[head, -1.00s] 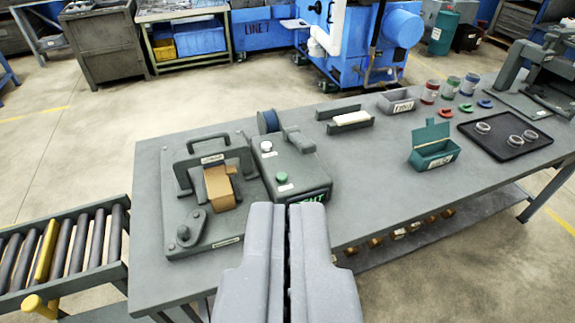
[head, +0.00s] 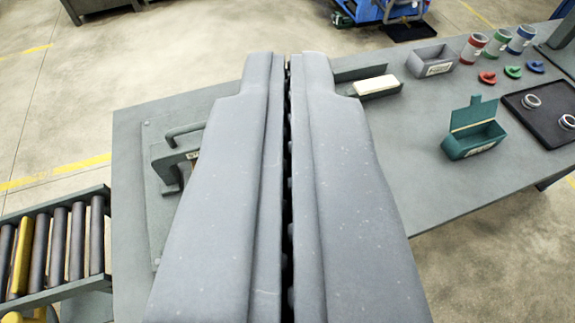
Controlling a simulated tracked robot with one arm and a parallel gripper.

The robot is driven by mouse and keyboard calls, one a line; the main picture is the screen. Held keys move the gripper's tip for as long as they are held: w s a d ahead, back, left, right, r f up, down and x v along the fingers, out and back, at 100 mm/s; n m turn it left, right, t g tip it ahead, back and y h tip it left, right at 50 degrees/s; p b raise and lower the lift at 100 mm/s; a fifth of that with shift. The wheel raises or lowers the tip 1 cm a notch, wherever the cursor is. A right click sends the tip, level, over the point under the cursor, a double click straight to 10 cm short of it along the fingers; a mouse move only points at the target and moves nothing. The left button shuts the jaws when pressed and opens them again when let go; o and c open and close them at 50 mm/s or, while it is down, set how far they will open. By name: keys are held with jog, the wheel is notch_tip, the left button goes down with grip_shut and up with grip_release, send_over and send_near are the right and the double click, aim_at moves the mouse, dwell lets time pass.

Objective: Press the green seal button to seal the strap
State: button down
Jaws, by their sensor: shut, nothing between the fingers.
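My gripper (head: 288,58) is shut and empty, its two grey fingers side by side with a thin dark gap between them. It fills the middle of the head view above the workbench. The sealing machine with its green seal button is hidden behind the fingers, so I cannot tell whether the fingertips touch the button. The strap is hidden too, apart from a possible sliver beside the left finger. Part of the strapping fixture (head: 172,160), with a dark handle, shows left of my gripper.
The grey workbench (head: 430,200) is clear just right of my gripper. A white block (head: 376,86) in a holder, a grey bin (head: 432,61), an open teal box (head: 472,135) and a black tray (head: 545,130) with rings stand right. A roller conveyor (head: 55,245) is at lower left.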

jog(key=w+f+m+g+y+p, duration=0.1)
jog(key=w+f+g+y+p, duration=0.35)
jog(key=w+f, duration=0.9)
jog(key=w+f+m+g+p, duration=0.1)
jog(key=w+f+p, duration=0.2)
jog(key=f, duration=0.6)
jog(key=w+f+m+g+p, duration=0.1)
jog(key=w+f+m+p, duration=0.1)
jog(key=w+f, duration=0.5)
notch_tip(320, 180, down, 4)
jog(key=shift+w+d+r+h+p, duration=0.15)
jog(key=shift+d+r+h+p, duration=0.15)
jog(key=shift+p, duration=0.25)
jog(key=shift+f+g, duration=0.2)
jog(key=shift+g, duration=0.05)
jog(key=shift+f+b, duration=1.5)
jog(key=shift+f, duration=2.8)
jog(key=shift+f, duration=0.15)
jog(key=shift+w+f, duration=0.15)
jog(key=shift+f, duration=0.05)
